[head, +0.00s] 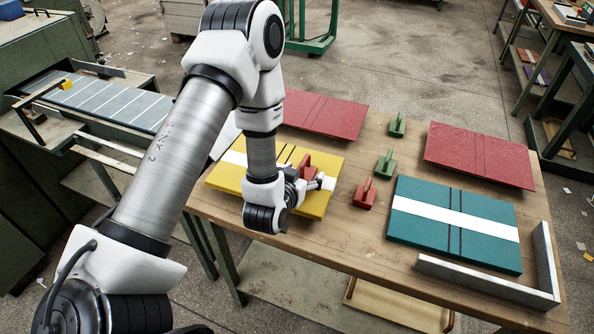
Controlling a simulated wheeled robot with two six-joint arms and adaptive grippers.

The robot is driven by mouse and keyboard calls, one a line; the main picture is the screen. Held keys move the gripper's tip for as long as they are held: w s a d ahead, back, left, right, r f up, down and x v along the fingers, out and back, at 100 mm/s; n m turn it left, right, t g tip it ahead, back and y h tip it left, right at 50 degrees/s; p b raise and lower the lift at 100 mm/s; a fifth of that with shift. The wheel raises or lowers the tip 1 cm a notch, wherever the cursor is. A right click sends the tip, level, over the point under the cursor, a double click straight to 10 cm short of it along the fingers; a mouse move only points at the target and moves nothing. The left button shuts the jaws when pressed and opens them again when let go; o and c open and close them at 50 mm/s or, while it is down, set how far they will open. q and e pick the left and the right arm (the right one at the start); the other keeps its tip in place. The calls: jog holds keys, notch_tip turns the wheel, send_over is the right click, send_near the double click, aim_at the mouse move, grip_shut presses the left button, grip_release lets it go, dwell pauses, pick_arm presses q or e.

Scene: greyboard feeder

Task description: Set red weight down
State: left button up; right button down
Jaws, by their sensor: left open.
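My left gripper (317,183) is low over the yellow cover (228,178) on the left of the table, and it is open. A red weight (307,164) with an upright handle is right at the gripper, over the yellow cover; the gripper partly hides its lower part, so I cannot tell whether the jaws touch it. A second red weight (365,194) stands on bare wood between the yellow cover and the teal cover (412,203). My right gripper is out of view.
Two green weights (397,125) (384,163) stand on the wooden table (345,236). Red covers lie at the back (322,114) and right (480,153). A grey metal corner stop (487,283) edges the front right. A machine with a slatted bed (95,98) stands at left.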

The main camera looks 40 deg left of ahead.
aim_at(301, 177)
pick_arm(q)
jog(key=v, duration=0.3)
jog(key=shift+s+b, duration=0.25)
jog(key=shift+b, duration=0.1)
jog(key=shift+s+d+r+p, duration=0.25)
jog(key=shift+s+r+p, duration=0.65)
jog(key=shift+p, duration=0.35)
jog(key=f+p+v, duration=0.1)
jog(key=p+v, duration=0.5)
jog(key=p, duration=0.3)
jog(key=s+d+f+g, duration=0.1)
jog(key=f, duration=0.1)
jog(key=s+d+f+g+h, duration=0.1)
jog(key=s+f+g, duration=0.1)
jog(key=f, duration=0.1)
jog(key=s+d+f+g, duration=0.1)
jog(key=f+g, duration=0.1)
jog(key=shift+s+f+m+h+b, duration=0.15)
jog(key=shift+f+m+h+b, duration=0.15)
jog(key=shift+f+m+b, duration=0.1)
jog(key=s+d+f+g, duration=0.1)
jog(key=s+f+g, duration=0.1)
jog(key=s+g, duration=0.2)
jog(key=s+d+f+m+g+h, duration=0.1)
jog(key=s+d+f+g, duration=0.1)
jog(key=s, duration=0.6)
jog(key=shift+s+d+f+g, duration=0.2)
jog(key=shift+f+g, duration=0.6)
jog(key=shift+g, duration=0.3)
